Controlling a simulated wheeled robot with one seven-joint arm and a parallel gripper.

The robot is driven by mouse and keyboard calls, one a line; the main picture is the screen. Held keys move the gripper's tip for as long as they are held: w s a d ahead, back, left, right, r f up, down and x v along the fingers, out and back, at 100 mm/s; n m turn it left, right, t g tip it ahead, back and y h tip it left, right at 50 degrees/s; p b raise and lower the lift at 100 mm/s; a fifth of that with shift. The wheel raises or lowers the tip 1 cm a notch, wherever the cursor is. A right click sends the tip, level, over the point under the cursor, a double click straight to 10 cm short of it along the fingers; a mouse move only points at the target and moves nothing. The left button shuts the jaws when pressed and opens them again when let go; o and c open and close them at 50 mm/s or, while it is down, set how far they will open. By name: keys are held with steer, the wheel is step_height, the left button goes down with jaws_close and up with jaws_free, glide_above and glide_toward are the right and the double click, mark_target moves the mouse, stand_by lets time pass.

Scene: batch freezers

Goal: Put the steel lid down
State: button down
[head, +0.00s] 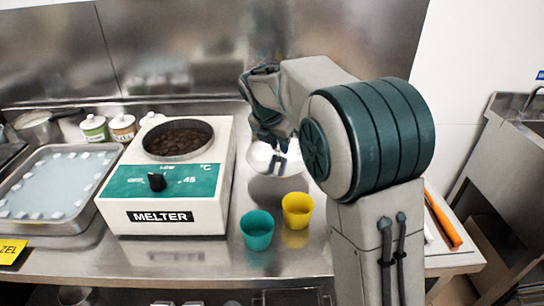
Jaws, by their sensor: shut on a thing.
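My gripper (271,143) points down at the right of the melter (170,198), above the steel counter. It is shut on the steel lid (262,158), a shiny round piece just under the fingers. My arm covers the lid's right side. I cannot tell whether the lid touches the counter or hangs above it. The melter is a white box with a green panel and a black knob. Its round well is open and holds dark pieces (178,141).
A teal cup (257,230) and a yellow cup (297,210) stand in front of the lid. A tray (55,187) with whitish contents lies left of the melter. Jars (123,128) line the back. My arm hides much of the counter's right side.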

mark_target(270, 152)
steer(key=shift+w+a+f, duration=0.4)
steer(key=shift+w, duration=0.15)
steer(key=shift+w+a+f, duration=0.4)
steer(key=shift+w, duration=0.15)
step_height(270, 152, down, 4)
steer(key=shift+f, duration=0.1)
steer(key=c, duration=1.3)
jaws_free()
steer(key=v, duration=1.2)
steer(key=shift+p, duration=0.4)
